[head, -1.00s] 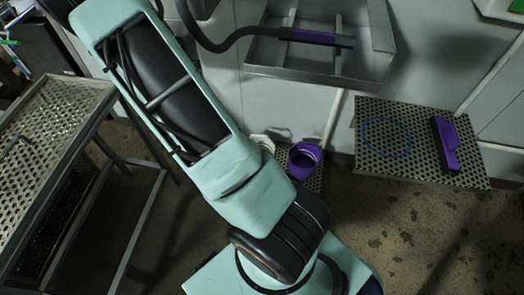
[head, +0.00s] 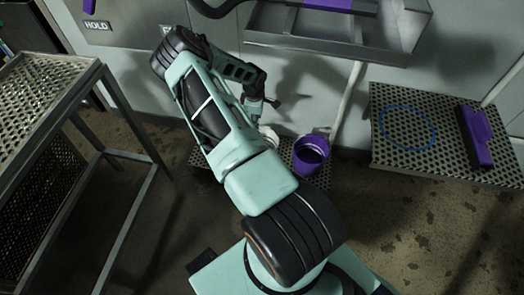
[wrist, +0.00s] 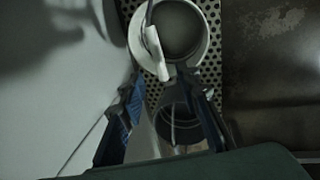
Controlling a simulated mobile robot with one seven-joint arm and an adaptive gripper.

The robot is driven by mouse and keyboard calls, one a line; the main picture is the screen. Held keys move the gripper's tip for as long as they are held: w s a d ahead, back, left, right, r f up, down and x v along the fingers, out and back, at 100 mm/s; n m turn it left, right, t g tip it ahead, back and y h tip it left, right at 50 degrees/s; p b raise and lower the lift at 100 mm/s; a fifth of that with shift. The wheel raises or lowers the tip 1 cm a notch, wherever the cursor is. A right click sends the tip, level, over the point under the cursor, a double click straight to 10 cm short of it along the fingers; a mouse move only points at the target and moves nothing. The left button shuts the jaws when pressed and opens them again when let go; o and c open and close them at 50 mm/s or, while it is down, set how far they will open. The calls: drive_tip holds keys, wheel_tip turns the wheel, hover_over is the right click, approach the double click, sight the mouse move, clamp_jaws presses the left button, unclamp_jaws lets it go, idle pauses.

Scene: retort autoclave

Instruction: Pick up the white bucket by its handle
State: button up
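The white bucket (head: 269,135) stands on a low perforated platform by the wall, mostly hidden behind my arm in the head view. In the wrist view, the white bucket (wrist: 197,45) is seen from above at top centre. Its handle, with a pale grip (wrist: 155,53), lies at the left side of its rim. The grip appears just beyond the fingertips; I cannot tell the height gap. In the head view my gripper (head: 263,104) points down above the bucket.
A purple bucket (head: 311,155) stands close to the right of the white one. A perforated shelf (head: 385,155) at right holds a blue ring (head: 406,128) and a purple squeegee-like tool (head: 474,137). A metal rack (head: 98,75) stands left. The wall is close behind the buckets.

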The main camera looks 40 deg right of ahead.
drive_tip(key=f+b, duration=0.1)
drive_tip(key=f, duration=0.1)
drive_tip(key=f+b, duration=0.1)
drive_tip(key=f, duration=0.1)
drive_tip(key=d+f+b, duration=0.1)
drive_tip(key=f, duration=0.1)
drive_tip(key=shift+w+d+f, duration=0.1)
drive_tip(key=shift+w+f, duration=0.1)
drive_tip(key=shift+f, duration=0.1)
drive_tip(key=shift+r, duration=0.1)
drive_tip(key=shift+c, duration=0.6)
clamp_jaws()
